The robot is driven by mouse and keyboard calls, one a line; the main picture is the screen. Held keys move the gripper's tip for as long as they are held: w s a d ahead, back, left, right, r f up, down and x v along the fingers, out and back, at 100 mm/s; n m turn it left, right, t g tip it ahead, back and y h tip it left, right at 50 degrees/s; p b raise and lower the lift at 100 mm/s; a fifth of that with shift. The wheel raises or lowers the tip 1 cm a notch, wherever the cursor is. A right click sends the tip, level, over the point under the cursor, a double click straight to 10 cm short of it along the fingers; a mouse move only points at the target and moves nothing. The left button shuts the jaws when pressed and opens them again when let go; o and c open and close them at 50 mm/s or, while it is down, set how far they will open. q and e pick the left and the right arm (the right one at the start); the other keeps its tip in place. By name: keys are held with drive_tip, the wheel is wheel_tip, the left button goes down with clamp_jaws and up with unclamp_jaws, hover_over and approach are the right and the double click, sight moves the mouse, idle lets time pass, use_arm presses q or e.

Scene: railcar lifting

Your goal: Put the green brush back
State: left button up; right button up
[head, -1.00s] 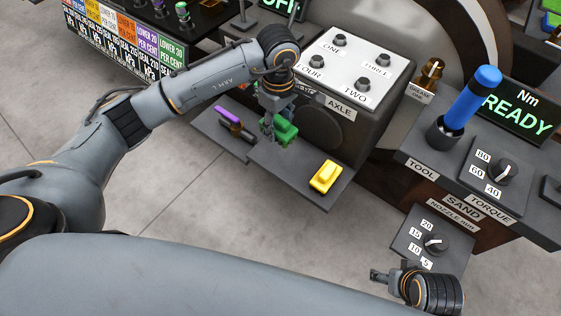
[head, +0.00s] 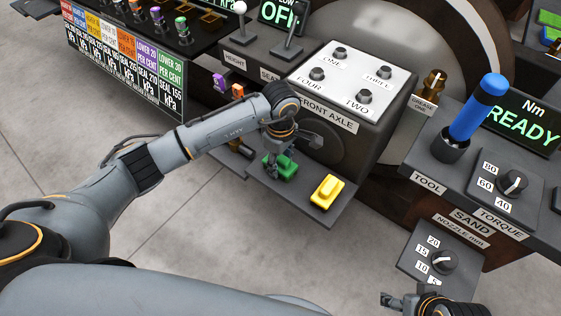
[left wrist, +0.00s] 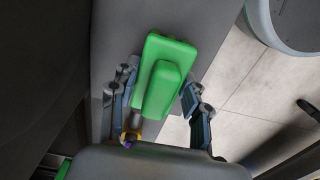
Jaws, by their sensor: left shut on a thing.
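The green brush (head: 287,168) is at the small dark shelf (head: 318,207) below the front axle box. My left gripper (head: 272,165) is shut on the green brush. In the left wrist view the brush (left wrist: 165,88) lies between the two fingers of my left gripper (left wrist: 160,108), over the grey shelf surface. I cannot tell whether it touches the shelf. A yellow brush (head: 327,191) lies on the shelf, to the right of the green one. My right gripper (head: 392,300) is at the bottom edge, partly cut off; its jaw state is unclear.
The front axle box (head: 335,130) with four-way knobs stands behind the shelf. A tool console with a blue-handled tool (head: 475,108) is at right. A nozzle dial (head: 443,262) sits below it. Open floor (head: 190,240) lies in front.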

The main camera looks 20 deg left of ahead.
use_arm(q)
drive_tip(key=shift+r, duration=0.1)
drive_tip(key=o, duration=1)
